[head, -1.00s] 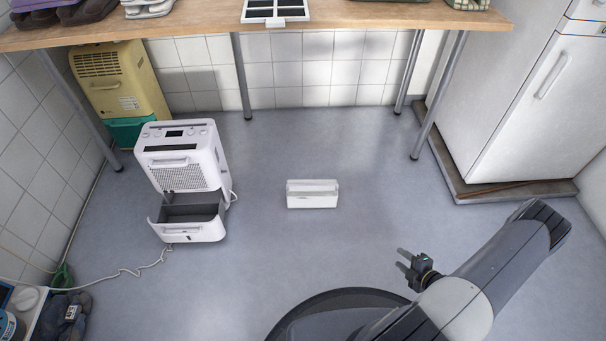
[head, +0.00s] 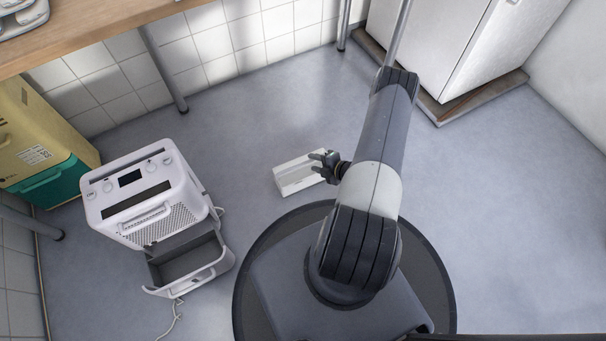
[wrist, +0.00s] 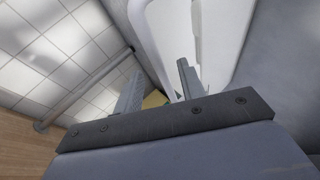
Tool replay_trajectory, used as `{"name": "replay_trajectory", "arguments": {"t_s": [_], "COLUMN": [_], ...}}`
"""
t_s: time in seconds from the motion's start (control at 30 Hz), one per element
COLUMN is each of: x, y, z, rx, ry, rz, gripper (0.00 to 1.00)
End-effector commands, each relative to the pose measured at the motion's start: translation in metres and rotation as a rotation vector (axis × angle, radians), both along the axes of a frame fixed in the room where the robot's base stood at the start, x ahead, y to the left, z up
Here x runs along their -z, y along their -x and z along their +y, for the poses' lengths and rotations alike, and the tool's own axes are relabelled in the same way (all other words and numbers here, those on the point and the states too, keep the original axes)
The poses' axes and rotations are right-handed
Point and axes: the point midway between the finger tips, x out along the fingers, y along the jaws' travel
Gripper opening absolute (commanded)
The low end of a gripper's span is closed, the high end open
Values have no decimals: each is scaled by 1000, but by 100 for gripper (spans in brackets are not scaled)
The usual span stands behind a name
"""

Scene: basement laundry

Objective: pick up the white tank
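The white tank (head: 292,181) is a low, oblong white box on the grey floor, right of the white dehumidifier. My gripper (head: 318,164) is at its right end in the head view, with its fingers over or beside the tank's top edge. In the wrist view my gripper (wrist: 158,85) is open, its two fingers clearly apart. The white tank (wrist: 222,40) fills the upper middle there, close beyond the fingers, with a curved white bar like a handle. I cannot tell whether the fingers touch it or straddle the bar.
The white dehumidifier (head: 150,200) stands left with its lower bay pulled out and a cord behind. A yellow and teal unit (head: 40,150) is farther left. A wooden-topped table (head: 100,35) is at the back, a white fridge (head: 455,40) at upper right. Floor around the tank is clear.

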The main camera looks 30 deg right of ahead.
Motion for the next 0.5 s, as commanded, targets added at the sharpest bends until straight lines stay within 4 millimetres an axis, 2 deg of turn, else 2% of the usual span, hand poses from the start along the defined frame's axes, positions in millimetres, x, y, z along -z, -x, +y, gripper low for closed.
{"name": "replay_trajectory", "arguments": {"t_s": [0.03,0.13,0.4,0.5], "x": [7,10,10,10], "y": [-6,-13,-16,-16], "z": [3,6,7,7], "rx": [-2,-2,1,1], "ry": [2,2,1,1], "rz": [-1,-1,0,0], "gripper": [38,38,38,31]}}
